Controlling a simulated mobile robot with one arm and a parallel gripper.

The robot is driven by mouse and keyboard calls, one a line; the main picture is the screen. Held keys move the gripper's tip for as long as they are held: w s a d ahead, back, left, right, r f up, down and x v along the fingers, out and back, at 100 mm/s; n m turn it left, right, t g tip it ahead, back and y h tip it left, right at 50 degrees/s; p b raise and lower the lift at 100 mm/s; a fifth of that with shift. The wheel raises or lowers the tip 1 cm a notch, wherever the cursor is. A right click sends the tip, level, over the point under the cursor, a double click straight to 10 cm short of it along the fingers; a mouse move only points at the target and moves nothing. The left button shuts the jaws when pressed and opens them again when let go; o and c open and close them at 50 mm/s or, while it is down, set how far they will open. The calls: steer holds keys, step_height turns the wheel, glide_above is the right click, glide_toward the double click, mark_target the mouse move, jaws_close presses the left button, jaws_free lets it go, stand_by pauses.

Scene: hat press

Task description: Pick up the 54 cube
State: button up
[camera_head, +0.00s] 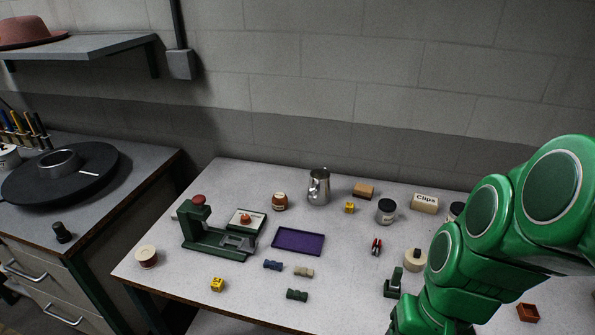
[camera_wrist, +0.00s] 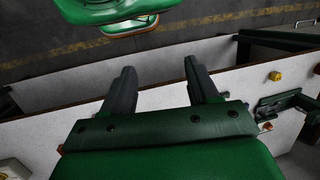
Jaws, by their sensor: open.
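Two small yellow cubes are on the table in the head view. One yellow cube (camera_head: 217,284) lies near the front edge, in front of the green press. The other yellow cube (camera_head: 349,207) stands at the back, right of the metal pitcher. The markings are too small to read, so I cannot tell which is 54. In the wrist view, a yellow cube (camera_wrist: 275,76) lies right of my gripper, near the table edge by the press. My gripper (camera_wrist: 159,67) is open, with nothing between its fingers. The head view shows my green arm but not the fingers.
The green press (camera_head: 215,240) stands at the table's left, beside a purple tray (camera_head: 298,241). A metal pitcher (camera_head: 319,187), jars and several small blocks (camera_head: 297,295) are spread around. A separate bench with a black disc (camera_head: 90,185) is at left. Bare tabletop surrounds the front cube.

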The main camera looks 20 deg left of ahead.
mark_target(219, 282)
steer(key=w+a+f+m+y, duration=0.1)
steer(key=w+a+m+y, duration=0.2)
steer(key=a, duration=0.6)
steer(key=w+a+f+m+g+y, duration=0.1)
steer(key=w+a+y, duration=0.3)
steer(key=a, duration=0.5)
steer(key=w+a+f+m+y, duration=0.1)
steer(key=w+a+m+y, duration=0.2)
steer(key=a, duration=0.6)
steer(key=w+a+f+m+t, duration=0.1)
steer(key=w+a+f+m, duration=0.1)
steer(key=f, duration=0.3)
steer(key=w+a+f+m, duration=0.2)
steer(key=w+f+m, duration=0.1)
steer(key=f+m, duration=0.2)
steer(key=w+a+f+m+t+y, duration=0.1)
steer(key=w+a+f+m, duration=0.2)
steer(key=f, duration=0.2)
steer(key=shift+w+f+m+t, duration=0.1)
steer(key=shift+m+t, duration=0.2)
steer(key=shift+w+r+x, duration=0.1)
steer(key=shift+r+x, duration=0.05)
steer(key=shift+x, duration=1.8)
steer(key=shift+w+r+x, duration=0.1)
steer(key=shift+r+x, duration=0.05)
steer(key=shift+x, duration=1.85)
steer(key=shift+s+a, duration=0.1)
steer(key=shift+a, duration=0.05)
steer(key=shift+c, duration=0.2)
steer(key=c, duration=1.1)
